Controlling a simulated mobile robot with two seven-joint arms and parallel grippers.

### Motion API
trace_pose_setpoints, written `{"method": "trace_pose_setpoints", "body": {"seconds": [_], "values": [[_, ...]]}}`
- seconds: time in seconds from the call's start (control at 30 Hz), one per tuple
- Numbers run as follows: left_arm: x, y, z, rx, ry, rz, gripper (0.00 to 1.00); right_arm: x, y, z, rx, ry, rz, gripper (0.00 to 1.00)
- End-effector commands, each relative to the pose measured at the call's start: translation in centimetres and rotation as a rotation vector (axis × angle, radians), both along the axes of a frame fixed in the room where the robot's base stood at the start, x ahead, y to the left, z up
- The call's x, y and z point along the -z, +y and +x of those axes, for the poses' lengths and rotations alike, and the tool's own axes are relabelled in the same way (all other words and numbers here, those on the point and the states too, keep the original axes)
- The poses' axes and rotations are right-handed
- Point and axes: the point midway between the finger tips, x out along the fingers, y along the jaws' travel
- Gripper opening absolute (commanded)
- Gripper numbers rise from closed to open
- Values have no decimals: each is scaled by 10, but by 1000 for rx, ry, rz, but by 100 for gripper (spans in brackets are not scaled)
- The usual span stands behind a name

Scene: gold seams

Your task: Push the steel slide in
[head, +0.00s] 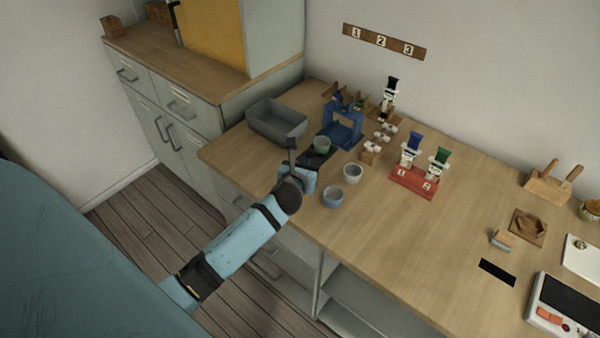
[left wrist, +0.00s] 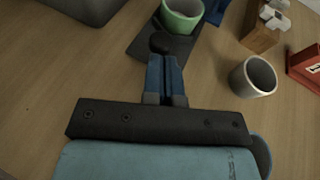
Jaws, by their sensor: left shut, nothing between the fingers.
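The steel slide is a dark flat plate (head: 315,158) on the table, reaching out from the blue press (head: 343,125). A green cup (head: 322,144) stands on it. The left wrist view shows the plate (left wrist: 185,46), its dark round knob (left wrist: 160,42) and part of the green cup (left wrist: 182,14). My left gripper (left wrist: 163,62) is shut and empty, its fingertips close to the knob. I cannot tell whether they touch it. In the head view its fingertips are hard to make out. My right gripper is not in view.
A grey bin (head: 277,122) stands left of the slide. A whitish cup (head: 353,173) and a blue-grey cup (head: 333,196) stand to its right. Beyond them are small blocks (head: 371,153) and a red stand (head: 414,182). The table's front edge is close to my arm.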

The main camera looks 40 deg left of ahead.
Motion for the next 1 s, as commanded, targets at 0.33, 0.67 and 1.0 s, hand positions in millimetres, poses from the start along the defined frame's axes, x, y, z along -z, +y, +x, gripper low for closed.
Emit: {"method": "trace_pose_setpoints", "body": {"seconds": [0.33,0.67,1.0], "values": [[0,2,6,0,0,1,0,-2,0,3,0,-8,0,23],[-6,0,37,2,-2,4,0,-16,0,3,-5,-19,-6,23],[-1,-6,109,2,0,2,0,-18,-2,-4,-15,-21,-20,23]]}}
